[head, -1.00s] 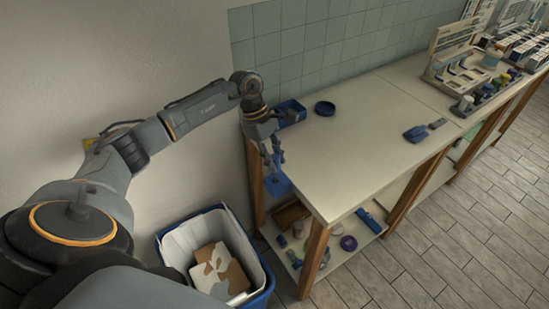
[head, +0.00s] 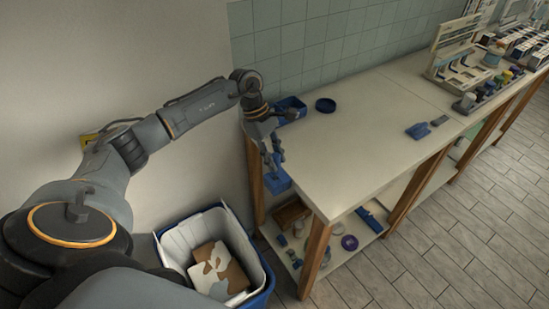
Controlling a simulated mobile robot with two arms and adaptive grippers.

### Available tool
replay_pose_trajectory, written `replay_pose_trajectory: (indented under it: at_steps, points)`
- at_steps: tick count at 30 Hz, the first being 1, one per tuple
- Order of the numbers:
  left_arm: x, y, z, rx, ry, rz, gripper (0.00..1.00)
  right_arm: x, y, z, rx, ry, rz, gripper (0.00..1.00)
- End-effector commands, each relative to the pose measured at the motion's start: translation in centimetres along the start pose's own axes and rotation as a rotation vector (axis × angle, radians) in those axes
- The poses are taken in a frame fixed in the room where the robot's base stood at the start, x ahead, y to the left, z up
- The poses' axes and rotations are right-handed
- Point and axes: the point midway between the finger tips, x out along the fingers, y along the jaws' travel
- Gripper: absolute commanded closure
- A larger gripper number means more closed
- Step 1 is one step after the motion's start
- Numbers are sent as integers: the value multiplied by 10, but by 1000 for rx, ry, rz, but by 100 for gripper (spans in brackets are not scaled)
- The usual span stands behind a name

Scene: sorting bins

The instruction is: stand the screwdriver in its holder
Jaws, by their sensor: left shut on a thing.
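My left gripper (head: 272,160) points down beside the left front corner of the workbench. It is shut on a blue box-like thing (head: 278,182) that hangs at the bench's edge, over the waste bin side. A rack with several upright coloured-topped items (head: 487,90) stands at the far right of the bench; it may be the screwdriver holder, but I cannot tell. I cannot pick out a screwdriver for sure. My right gripper is not in view.
The workbench (head: 345,150) is mostly bare. A blue bin (head: 262,290) with cardboard stands below. The lower shelf (head: 335,255) holds several small things.

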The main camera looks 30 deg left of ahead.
Motion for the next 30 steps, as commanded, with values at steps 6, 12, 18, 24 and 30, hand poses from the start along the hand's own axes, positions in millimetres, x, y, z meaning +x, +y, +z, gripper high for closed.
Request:
replay_pose_trajectory:
  at_steps: [6, 12, 18, 24, 30]
  points:
    - [0, 0, 0, 0, 0, 0, 100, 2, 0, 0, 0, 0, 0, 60]
    - [0, 0, 0, 1, 0, 0, 100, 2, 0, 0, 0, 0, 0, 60]
    - [1, 0, 0, 1, 1, 0, 100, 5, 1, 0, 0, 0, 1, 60]
    - [1, 0, 0, 1, 1, 0, 100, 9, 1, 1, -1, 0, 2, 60]
    - [0, 0, 0, 1, 0, 0, 100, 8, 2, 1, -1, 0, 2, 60]
